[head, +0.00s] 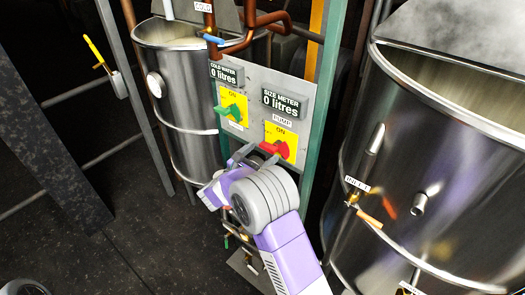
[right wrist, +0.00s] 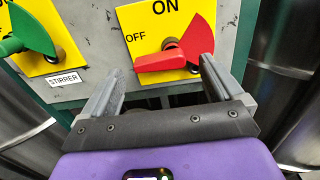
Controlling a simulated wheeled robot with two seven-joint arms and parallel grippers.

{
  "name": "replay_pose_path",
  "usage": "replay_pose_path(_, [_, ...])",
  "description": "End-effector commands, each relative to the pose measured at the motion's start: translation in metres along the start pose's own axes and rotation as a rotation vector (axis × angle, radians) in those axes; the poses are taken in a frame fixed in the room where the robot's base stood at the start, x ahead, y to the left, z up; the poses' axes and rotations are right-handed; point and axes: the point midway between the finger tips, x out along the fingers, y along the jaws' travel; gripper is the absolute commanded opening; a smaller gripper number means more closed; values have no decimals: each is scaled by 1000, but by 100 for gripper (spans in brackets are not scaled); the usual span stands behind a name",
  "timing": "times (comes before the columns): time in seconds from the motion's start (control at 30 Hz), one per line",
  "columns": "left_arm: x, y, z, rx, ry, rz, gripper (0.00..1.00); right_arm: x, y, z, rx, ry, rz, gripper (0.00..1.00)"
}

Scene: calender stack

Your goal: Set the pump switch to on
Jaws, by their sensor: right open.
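The red pump switch (head: 277,150) sits on a yellow plate under the PUMP label on the grey control panel. In the right wrist view the red switch (right wrist: 182,52) has its narrow handle pointing left, below the OFF mark, with ON above. My right gripper (head: 256,156) is in front of the panel, just below the switch. In the right wrist view the gripper (right wrist: 160,78) is open and empty, one finger left of the handle and one at the right below the red fan-shaped part. Contact cannot be told. My left gripper is not in view.
A green switch (head: 231,112) is left of the pump switch; in the wrist view it is labelled STIRRER. Steel tanks stand left (head: 190,95) and right (head: 440,160) of the panel. A green post (head: 329,75) runs along the panel's right edge.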

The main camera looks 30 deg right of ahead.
Motion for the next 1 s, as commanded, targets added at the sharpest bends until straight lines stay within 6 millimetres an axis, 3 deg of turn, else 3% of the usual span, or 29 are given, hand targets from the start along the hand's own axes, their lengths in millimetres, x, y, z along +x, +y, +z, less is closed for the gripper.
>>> replay_pose_path(0.2, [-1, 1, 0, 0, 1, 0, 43, 18, 0, 0, 0, 0, 0, 94])
replay_pose_path(0.47, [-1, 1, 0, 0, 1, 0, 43, 18, 0, 0, 0, 1, 1, 94])
replay_pose_path(0.83, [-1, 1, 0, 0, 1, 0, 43, 18, 0, 0, 0, 1, 0, 38])
replay_pose_path(1.0, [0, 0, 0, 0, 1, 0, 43, 18, 0, 0, 9, 1, 0, 38])
